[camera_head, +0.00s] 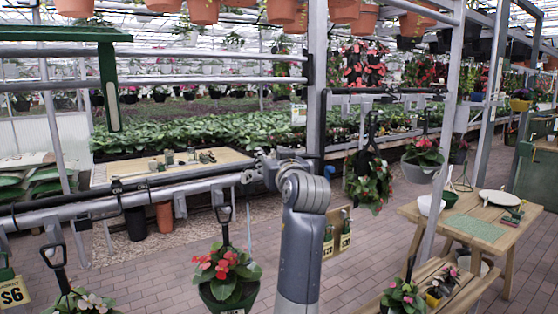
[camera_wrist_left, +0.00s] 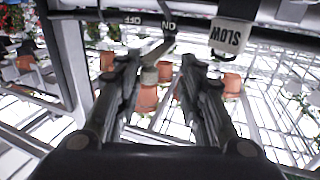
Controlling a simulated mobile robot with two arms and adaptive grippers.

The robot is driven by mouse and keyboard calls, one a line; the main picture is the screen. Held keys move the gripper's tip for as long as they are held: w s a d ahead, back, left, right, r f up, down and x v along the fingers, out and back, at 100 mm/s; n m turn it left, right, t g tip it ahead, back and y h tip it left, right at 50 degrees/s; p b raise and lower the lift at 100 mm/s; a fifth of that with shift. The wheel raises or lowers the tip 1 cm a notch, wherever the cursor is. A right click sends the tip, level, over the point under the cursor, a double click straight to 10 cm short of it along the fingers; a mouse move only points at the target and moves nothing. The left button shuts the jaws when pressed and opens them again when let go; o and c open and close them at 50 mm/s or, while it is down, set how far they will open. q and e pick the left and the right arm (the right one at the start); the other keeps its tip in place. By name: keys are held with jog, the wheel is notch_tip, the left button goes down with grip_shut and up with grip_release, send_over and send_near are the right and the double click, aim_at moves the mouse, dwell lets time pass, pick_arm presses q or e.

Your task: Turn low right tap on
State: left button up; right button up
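My left gripper (camera_head: 258,168) is at the right end of the grey rails and dark pipe (camera_head: 150,182) in the head view. In the left wrist view the left gripper (camera_wrist_left: 159,64) is open, its two fingers apart. A small tap (camera_wrist_left: 150,74) with a grey lever (camera_wrist_left: 160,50) shows between the fingers, below a black pipe (camera_wrist_left: 135,19) marked OFF and ON. I cannot tell whether a finger touches the lever. In the head view the tap is hidden or too small to make out. My right gripper is not in view.
A grey post (camera_head: 316,90) stands just behind my left arm. A hanging red-flowered pot (camera_head: 228,285) is left of the arm. A wooden table (camera_head: 480,222) stands at right.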

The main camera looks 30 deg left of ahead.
pick_arm(q)
jog(key=shift+a, duration=0.25)
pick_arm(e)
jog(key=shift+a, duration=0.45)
pick_arm(q)
jog(key=shift+f, duration=0.1)
jog(key=v, duration=1.2)
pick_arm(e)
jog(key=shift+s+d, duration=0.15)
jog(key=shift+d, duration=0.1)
